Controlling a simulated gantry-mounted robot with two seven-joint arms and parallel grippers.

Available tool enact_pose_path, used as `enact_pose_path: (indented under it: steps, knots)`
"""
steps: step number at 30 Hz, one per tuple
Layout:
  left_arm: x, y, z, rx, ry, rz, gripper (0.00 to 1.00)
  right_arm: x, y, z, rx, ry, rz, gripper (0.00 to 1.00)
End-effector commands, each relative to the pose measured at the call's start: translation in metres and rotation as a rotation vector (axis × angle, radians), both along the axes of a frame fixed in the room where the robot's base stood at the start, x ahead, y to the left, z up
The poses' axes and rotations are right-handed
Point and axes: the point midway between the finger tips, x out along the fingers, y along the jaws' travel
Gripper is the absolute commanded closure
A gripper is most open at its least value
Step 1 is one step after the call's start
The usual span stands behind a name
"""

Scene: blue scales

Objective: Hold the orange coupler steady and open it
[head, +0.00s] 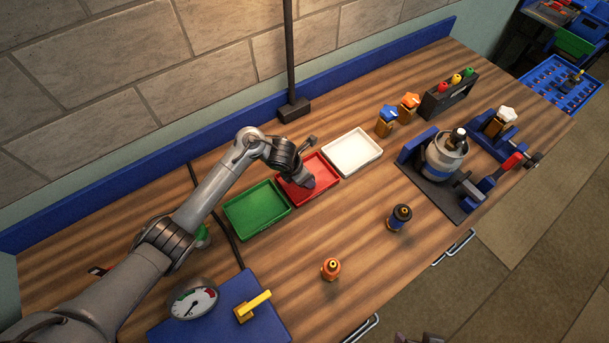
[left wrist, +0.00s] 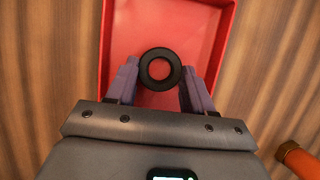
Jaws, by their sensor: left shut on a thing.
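My left gripper (left wrist: 160,75) is over the red tray (left wrist: 106,45), well away from the coupler. Its purple fingers are shut on a black ring (left wrist: 146,72). In the head view my left gripper (head: 307,180) hides part of the tray, and the ring cannot be made out there. My right gripper is not seen.
A green tray (head: 232,208) and a white tray (head: 374,142) flank the red one. A dark blue and black coupler (head: 399,217) stands right of the orange one. A blue panel (head: 273,313) with gauge and yellow lever is at front left. A clamped canister (head: 438,161) stands right.

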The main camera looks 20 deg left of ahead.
Motion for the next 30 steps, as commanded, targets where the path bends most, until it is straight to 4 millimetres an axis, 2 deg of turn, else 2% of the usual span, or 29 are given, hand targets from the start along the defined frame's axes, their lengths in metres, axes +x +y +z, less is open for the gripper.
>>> enact_pose_path:
  steps: [1,2,6,15,20,30]
  knots:
    - [0.0,0.0,-0.003,0.001,-0.001,-0.001,0.85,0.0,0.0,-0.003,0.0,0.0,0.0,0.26]
    - [0.0,0.0,-0.002,0.001,-0.001,-0.001,0.45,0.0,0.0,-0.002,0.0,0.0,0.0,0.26]
    - [0.0,0.0,-0.001,0.0,0.0,0.0,0.24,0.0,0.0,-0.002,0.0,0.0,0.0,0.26]
    - [0.0,0.0,-0.001,0.0,0.0,0.0,0.23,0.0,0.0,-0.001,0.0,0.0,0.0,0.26]
    - [-0.001,0.001,0.008,0.0,-0.003,-0.001,0.23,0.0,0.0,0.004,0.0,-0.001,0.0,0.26]
    - [-0.018,0.014,0.062,0.003,-0.006,-0.003,0.23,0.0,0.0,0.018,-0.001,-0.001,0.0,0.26]
